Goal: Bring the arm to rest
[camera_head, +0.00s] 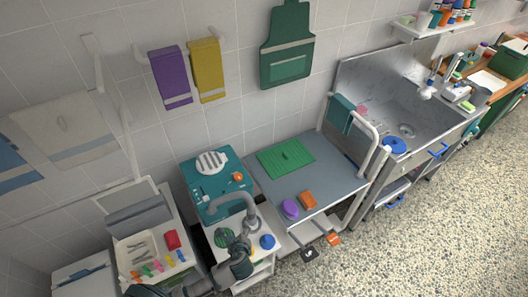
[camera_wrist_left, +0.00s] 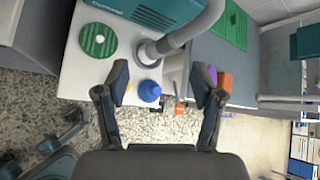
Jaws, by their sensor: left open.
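My left gripper (camera_head: 238,243) shows as a dark shape low in the middle of the head view, in front of a white cart top. In the left wrist view its two fingers (camera_wrist_left: 159,80) stand wide apart with nothing held between them. A blue round object (camera_wrist_left: 150,91) on the white top shows beyond and between the fingers. It also shows in the head view (camera_head: 267,242), just right of the gripper. My right gripper is not in view.
A grey bent pipe (camera_head: 237,197) rises close beside the gripper. A green round pad (camera_wrist_left: 98,40) lies on the white top. A grey table (camera_head: 335,185) holds a green mat (camera_head: 285,158). Purple (camera_head: 170,74) and yellow (camera_head: 207,68) towels hang behind. Speckled floor (camera_head: 430,220) is open at right.

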